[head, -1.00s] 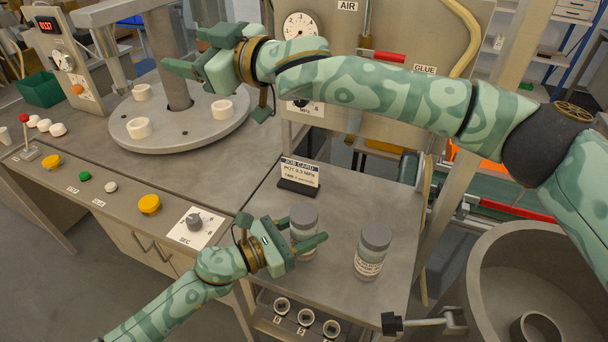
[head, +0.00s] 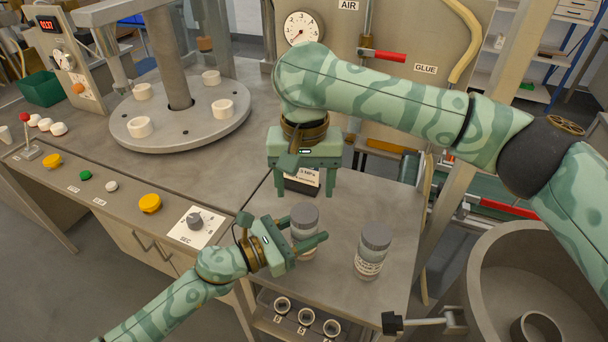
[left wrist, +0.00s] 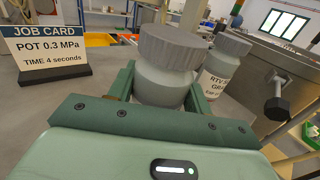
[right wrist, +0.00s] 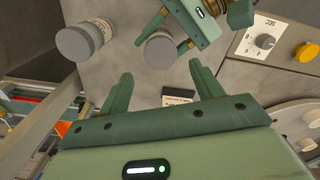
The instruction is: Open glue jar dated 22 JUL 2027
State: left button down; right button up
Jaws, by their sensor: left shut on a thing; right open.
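My left gripper (head: 306,232) is shut around the body of the left jar (head: 304,216), whose lid is on; that jar fills the middle of the left wrist view (left wrist: 167,68). The other jar (head: 371,252), also lidded, stands to its right; its label partly shows in the left wrist view (left wrist: 218,72). The dates cannot be read. My right gripper (head: 302,188) is open and empty, fingers pointing down, behind the held jar. In the right wrist view the held jar (right wrist: 159,52) lies beyond the fingertips.
A job card (left wrist: 45,50) reads pot 0.3 MPa, time 4 seconds; my right gripper partly covers it in the head view. A dial marked SEC (head: 195,222) is left of the jars. A round turntable (head: 180,125) with white pieces stands at the back left.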

aim_at(305, 212)
notch_tip(305, 212, down, 6)
jog(key=shift+f, duration=0.2)
jog(key=c, duration=1)
jog(key=n, duration=0.5)
jog(key=shift+n, duration=0.3)
jog(key=n, duration=3)
jog(key=shift+r, duration=0.1)
jog(key=shift+r, duration=0.15)
